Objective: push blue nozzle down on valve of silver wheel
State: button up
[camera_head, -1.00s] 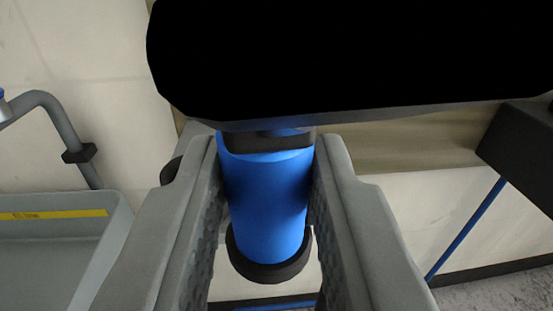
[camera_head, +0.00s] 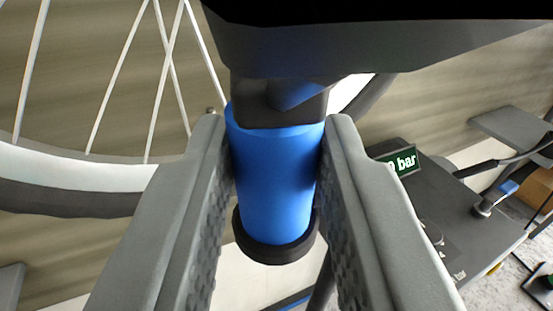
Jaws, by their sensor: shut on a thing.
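My gripper (camera_head: 275,165) is shut on the blue nozzle (camera_head: 274,190), a blue cylinder with a black ring at its lower end and a black part at its top. A wheel with a silver rim (camera_head: 60,170), dark tyre and pale spokes fills the upper left, behind the gripper. A small stub (camera_head: 210,110) shows by the left finger; I cannot tell whether it is the valve. The nozzle looks apart from the rim, though part of the rim is hidden behind nozzle and fingers. A large dark shape covers the top of the view.
Another grey surface (camera_head: 510,128) is at the far right.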

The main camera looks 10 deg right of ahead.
jog(key=w+a, duration=0.4)
jog(key=w, duration=0.8)
jog(key=shift+w, duration=0.15)
dwell(0.6)
jog(key=shift+f, duration=0.8)
dwell(2.3)
jog(key=o, duration=1)
jog(key=shift+o, duration=0.4)
jog(key=s+a, duration=0.1)
jog(key=s, duration=0.9)
dwell(0.5)
